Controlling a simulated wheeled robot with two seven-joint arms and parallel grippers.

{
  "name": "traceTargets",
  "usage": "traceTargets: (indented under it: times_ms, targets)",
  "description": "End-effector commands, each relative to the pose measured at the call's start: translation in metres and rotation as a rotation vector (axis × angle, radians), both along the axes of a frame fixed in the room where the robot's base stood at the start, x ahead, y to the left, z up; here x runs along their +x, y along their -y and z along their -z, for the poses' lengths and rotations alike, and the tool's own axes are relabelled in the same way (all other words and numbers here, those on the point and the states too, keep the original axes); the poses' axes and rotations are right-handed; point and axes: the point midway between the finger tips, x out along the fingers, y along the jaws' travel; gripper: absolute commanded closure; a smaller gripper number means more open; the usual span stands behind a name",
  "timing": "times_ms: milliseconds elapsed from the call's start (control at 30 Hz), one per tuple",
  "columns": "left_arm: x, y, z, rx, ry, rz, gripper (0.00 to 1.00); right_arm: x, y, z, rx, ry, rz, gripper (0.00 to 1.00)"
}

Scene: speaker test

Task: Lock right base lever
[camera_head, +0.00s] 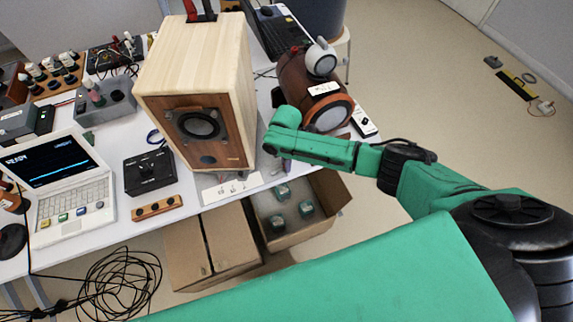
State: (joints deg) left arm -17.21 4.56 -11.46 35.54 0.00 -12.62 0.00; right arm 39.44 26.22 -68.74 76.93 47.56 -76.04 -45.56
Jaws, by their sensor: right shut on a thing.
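The wooden speaker cabinet (195,75) stands on the white table, with a dark round driver (201,125) in its brown front. My right gripper (279,147) is at the right side of the cabinet's base, just below the bent green wrist of my right arm. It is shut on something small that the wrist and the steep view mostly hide. I cannot make out the right base lever or its position. A small purple-grey piece (287,164) shows at the table edge under my wrist. My left gripper is not in view.
A brown cylinder with an orange rim (326,115) stands close behind my right forearm. A white card (232,187) lies before the cabinet. A laptop (67,188) and black box (149,172) stand left. An open carton (327,197) is below the table edge.

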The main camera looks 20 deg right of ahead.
Motion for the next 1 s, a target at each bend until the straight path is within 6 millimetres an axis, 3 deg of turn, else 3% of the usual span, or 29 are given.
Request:
traceTargets:
  times_ms: [533, 567, 600, 633, 1000]
  targets:
    - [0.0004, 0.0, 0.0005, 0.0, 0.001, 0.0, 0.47, 0.0038, -0.0006, -0.0024, 0.001, 0.007, -0.028, 1.0]
    - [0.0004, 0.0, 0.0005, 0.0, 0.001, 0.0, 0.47, 0.0039, -0.0006, -0.0024, 0.001, 0.007, -0.028, 0.7]
    - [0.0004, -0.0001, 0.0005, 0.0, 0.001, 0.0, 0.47, 0.0038, -0.0005, -0.0024, 0.001, 0.007, -0.028, 0.55]
    - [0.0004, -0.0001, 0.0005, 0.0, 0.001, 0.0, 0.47, 0.0036, -0.0005, -0.0023, 0.001, 0.006, -0.028, 0.47]
    - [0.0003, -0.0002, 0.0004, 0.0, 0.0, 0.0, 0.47, 0.0023, -0.0002, -0.0046, 0.001, 0.003, -0.027, 0.47]
